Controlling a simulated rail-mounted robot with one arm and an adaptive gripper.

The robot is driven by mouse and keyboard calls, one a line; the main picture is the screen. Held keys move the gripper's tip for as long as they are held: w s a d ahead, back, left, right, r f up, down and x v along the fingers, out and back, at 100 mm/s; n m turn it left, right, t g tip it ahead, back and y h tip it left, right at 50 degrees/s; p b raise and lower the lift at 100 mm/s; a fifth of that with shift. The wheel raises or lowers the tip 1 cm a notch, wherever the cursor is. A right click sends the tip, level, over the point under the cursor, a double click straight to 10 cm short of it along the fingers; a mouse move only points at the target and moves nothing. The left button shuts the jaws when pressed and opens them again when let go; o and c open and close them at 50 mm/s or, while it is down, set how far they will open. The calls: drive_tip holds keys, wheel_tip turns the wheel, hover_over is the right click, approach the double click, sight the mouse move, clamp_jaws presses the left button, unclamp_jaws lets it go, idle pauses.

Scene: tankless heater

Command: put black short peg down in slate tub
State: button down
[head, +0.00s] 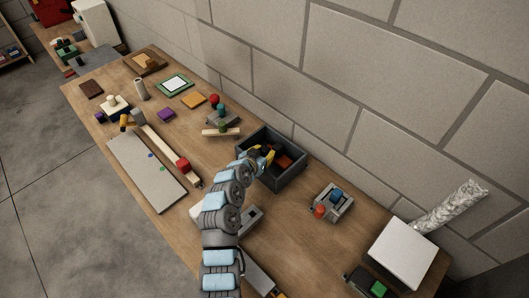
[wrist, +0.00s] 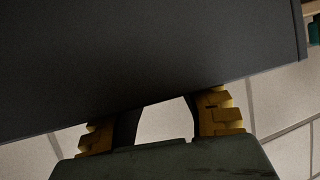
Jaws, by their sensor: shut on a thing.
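The slate tub (head: 290,183) is an open dark grey box on the bench near the wall in the head view. My gripper (head: 264,157), with yellow fingers, is over the tub's left part, its tips at or below rim level. In the wrist view a broad dark panel, which looks like the tub's side, covers the upper part and hides the fingertips of my gripper (wrist: 165,105). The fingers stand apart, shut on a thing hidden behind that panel. I cannot make out the black short peg clearly in either view.
An orange-brown piece (head: 285,162) lies inside the tub. A grey block with blue and red pegs (head: 331,202) stands to its right. The stone wall (head: 330,100) rises close behind.

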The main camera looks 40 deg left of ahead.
idle(0.3)
drive_tip(key=c, duration=0.8)
unclamp_jaws()
drive_tip(key=shift+o, duration=0.2)
drive_tip(key=shift+f, duration=0.1)
drive_tip(key=shift+s+r, duration=0.2)
drive_tip(key=shift+s, duration=0.05)
drive_tip(key=v, duration=1.1)
drive_tip(key=shift+d, duration=0.2)
drive_tip(key=shift+s+r, duration=0.1)
drive_tip(key=shift+r, duration=0.05)
